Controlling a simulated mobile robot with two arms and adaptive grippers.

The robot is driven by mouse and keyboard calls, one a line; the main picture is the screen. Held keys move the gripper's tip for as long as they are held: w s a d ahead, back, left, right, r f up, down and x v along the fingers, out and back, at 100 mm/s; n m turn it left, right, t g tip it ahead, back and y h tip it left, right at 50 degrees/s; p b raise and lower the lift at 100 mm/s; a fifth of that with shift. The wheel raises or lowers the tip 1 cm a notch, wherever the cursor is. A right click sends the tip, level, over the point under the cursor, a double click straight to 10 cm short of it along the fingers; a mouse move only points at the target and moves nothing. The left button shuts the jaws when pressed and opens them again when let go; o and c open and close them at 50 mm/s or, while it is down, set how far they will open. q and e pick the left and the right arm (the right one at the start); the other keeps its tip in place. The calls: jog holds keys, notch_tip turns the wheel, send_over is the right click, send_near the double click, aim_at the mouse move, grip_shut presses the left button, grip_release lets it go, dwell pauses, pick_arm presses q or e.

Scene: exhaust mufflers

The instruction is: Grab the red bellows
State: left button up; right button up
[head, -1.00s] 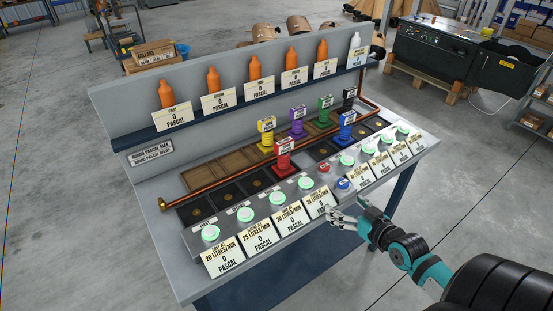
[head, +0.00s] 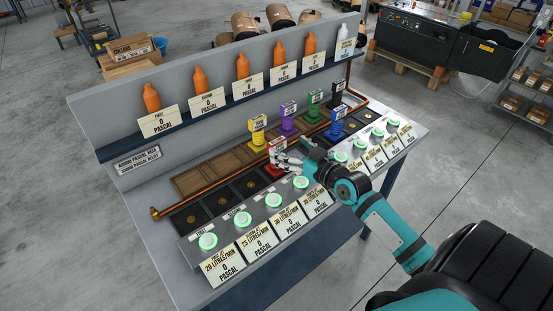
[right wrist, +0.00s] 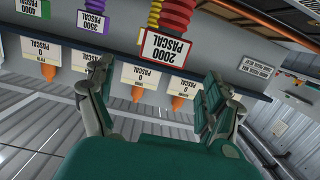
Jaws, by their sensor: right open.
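The red bellows (head: 273,169) stands on the bench just behind the front row of green-lit buttons. It also shows in the right wrist view (right wrist: 176,14), upside down at the top, with its 2000 Pascal label (right wrist: 167,50) facing the camera. My right gripper (head: 282,158) is at the bellows' right and front side, partly covering it in the head view. In the right wrist view the gripper (right wrist: 158,72) is open, its fingers apart with the label between them. Contact with the bellows cannot be told. My left gripper is out of view.
A yellow bellows (head: 257,131) and a purple bellows (head: 288,121) stand behind. Green (head: 314,105), blue (head: 337,125) and black (head: 337,94) ones stand to the right. A copper pipe (head: 200,194) runs along the bench. Orange bottles (head: 198,80) line the shelf.

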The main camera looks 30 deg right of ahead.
aim_at(280, 143)
jog(key=shift+w+a+f+p, duration=0.1)
jog(key=shift+w+f+p, duration=0.15)
jog(key=shift+w, duration=0.75)
jog(key=shift+w+a+f+p, duration=0.15)
jog(key=shift+w+f, duration=0.1)
jog(key=shift+w, duration=0.8)
jog(key=shift+w+a+f+p, duration=0.1)
jog(key=shift+w+f+p, duration=0.15)
jog(key=shift+w, duration=0.75)
jog(key=shift+s, duration=0.1)
jog(key=shift+c, duration=0.2)
jog(key=shift+c, duration=1)
jog(key=shift+r, duration=0.1)
grip_shut()
